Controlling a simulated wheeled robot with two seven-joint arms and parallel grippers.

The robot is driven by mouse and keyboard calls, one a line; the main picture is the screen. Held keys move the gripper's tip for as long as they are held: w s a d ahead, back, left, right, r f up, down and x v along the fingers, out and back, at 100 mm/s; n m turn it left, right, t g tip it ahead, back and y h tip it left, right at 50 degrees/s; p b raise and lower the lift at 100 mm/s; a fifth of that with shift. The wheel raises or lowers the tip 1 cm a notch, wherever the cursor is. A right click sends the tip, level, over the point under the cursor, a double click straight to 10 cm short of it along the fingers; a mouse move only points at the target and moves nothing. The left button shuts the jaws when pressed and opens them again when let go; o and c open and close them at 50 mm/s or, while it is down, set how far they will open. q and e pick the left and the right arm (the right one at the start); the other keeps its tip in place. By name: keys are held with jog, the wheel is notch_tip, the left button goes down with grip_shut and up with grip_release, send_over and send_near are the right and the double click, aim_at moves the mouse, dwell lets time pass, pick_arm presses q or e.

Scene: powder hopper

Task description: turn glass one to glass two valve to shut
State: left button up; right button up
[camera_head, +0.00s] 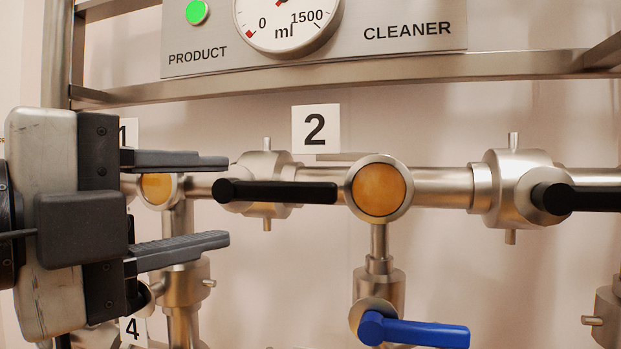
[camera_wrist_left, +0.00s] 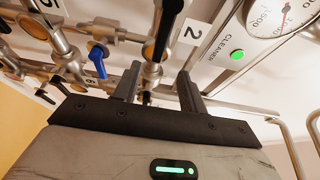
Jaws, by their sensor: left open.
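The valve (camera_head: 266,170) between glass one and glass two is a steel body on the horizontal pipe. Its black lever (camera_head: 285,192) lies level along the pipe, pointing right from its hub towards glass two. Glass two (camera_head: 379,190) is a round amber window below the label 2. Glass one (camera_head: 157,188) is partly hidden behind my left gripper (camera_head: 229,201). That gripper is open, its fingers pointing right, one above and one below the lever's hub height. Their tips reach about the hub in the head view; contact cannot be told. The fingers (camera_wrist_left: 158,88) also show apart in the wrist view.
A blue lever (camera_head: 425,333) sits below glass two. Another valve (camera_head: 510,188) with a black lever (camera_head: 585,198) is to the right. A steel rail (camera_head: 400,69) and a gauge panel (camera_head: 345,55) run above. The wall behind label 2 (camera_head: 316,128) is bare.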

aim_at(293, 193)
pick_arm(q)
jog(key=p+x, duration=0.3)
jog(key=x, duration=1)
jog(key=shift+w+d, duration=0.2)
jog(key=shift+w, duration=0.1)
grip_shut()
